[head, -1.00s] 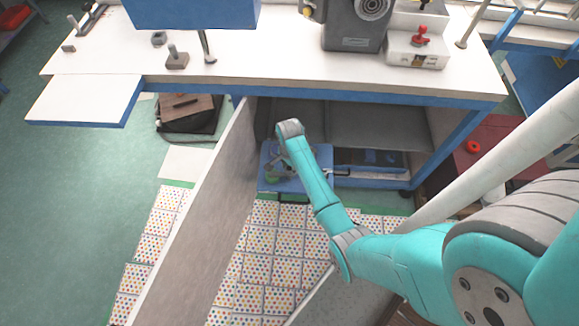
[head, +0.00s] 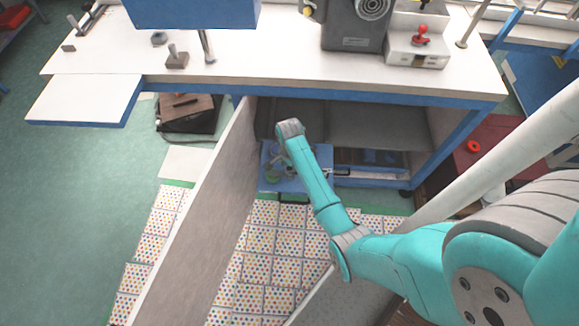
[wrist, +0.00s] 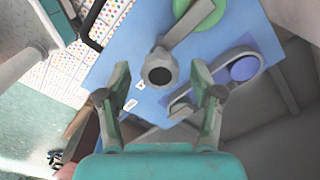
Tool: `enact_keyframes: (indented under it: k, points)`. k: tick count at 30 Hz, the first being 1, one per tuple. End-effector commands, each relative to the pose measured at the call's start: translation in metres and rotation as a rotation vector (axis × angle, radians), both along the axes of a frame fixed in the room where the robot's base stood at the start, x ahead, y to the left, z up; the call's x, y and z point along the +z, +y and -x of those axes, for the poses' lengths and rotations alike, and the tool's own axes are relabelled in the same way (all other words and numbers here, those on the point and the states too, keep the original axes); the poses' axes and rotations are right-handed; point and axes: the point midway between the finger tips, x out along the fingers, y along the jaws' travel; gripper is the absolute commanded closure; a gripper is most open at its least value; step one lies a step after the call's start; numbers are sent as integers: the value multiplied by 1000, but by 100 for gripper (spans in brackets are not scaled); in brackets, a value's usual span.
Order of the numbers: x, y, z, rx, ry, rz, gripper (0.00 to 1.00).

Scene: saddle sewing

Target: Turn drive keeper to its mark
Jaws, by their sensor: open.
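A grey lever with a round dark-ended knob (wrist: 159,70) stands on a blue panel (wrist: 110,73); I take it to be the drive keeper. Its arm runs up and right to a green disc (wrist: 190,12). Small white marker labels (wrist: 133,104) lie on the panel just left of and below the knob. My gripper (wrist: 159,76) is open, one finger on each side of the knob, with a visible gap on both sides. In the head view the blue panel (head: 312,182) shows under the table, with my wrist partly covering it; the fingers are hard to make out there.
A belt loop around a blue pulley (wrist: 244,68) is right of the lever. A black handle (wrist: 92,25) is at the panel's left edge. The white tabletop (head: 270,80) is above my wrist, and a grey upright board (head: 195,215) stands close on the left.

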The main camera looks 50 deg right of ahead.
Motion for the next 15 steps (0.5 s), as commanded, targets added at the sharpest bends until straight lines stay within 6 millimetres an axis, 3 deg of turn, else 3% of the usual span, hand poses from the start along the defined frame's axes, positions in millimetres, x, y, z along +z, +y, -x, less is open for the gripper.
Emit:
enact_keyframes:
  k: [8,15]
  points:
    - [22,-1,-1,0,-4,2,34]
    - [71,-1,-1,0,-4,2,34]
